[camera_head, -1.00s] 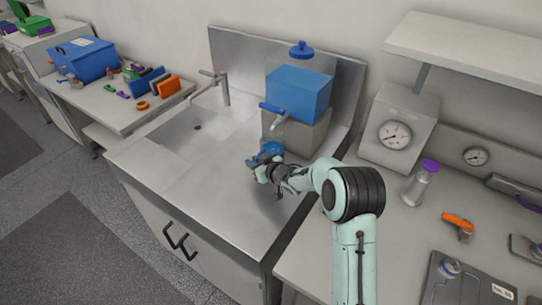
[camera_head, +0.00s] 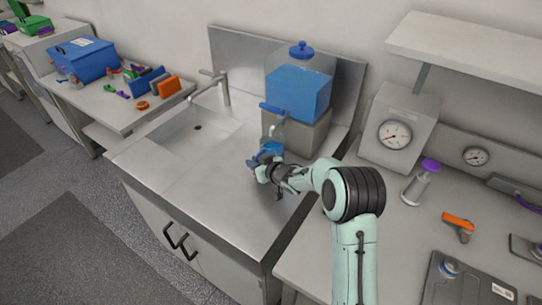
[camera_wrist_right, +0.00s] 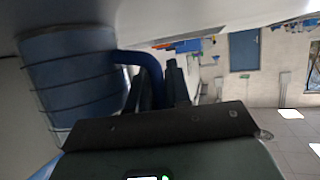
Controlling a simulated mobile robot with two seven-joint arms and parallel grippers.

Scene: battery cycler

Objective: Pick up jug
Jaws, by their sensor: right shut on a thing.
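The jug (camera_head: 267,152) is a small blue vessel standing on the steel counter below the tap of the dispenser. In the right wrist view the jug (camera_wrist_right: 72,80) is large at the left, bluish with dark graduation lines and a blue handle (camera_wrist_right: 140,60). My right gripper (camera_head: 262,172) is at the near side of the jug. In the right wrist view its fingers (camera_wrist_right: 162,85) are shut at the handle. The jug's contents are hard to make out. My left gripper is not in view.
The dispenser tank (camera_head: 298,92) holds blue liquid below a clear upper part, with a blue tap (camera_head: 272,108) above the jug. A sink with a faucet (camera_head: 224,88) lies left. The steel counter (camera_head: 215,185) in front is clear. A gauge box (camera_head: 398,135) stands right.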

